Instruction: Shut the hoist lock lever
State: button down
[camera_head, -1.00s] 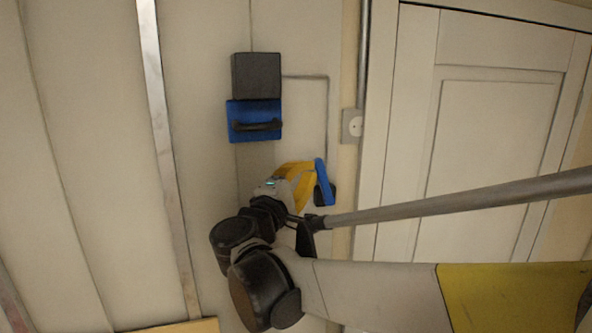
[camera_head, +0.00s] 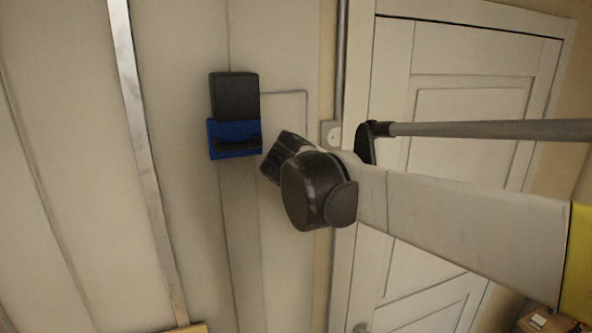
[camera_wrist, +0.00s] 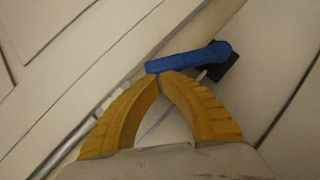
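In the wrist view a blue lever (camera_wrist: 188,58) lies nearly crosswise, its right end at a black mount (camera_wrist: 220,62). I take it to be the hoist lock lever. My gripper (camera_wrist: 160,76) has two yellow fingers whose tips meet, with nothing seen between them. The tips are at the lever's lower edge near its left end; whether they touch it I cannot tell.
A wall outlet (camera_head: 331,135) and a pale panelled door (camera_head: 470,110) are to the right. A cardboard box (camera_head: 545,322) is at lower right.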

jog(key=shift+w+d+f, duration=0.25)
jog(key=shift+d+f, duration=0.05)
jog(key=shift+d, duration=0.4)
dwell(0.3)
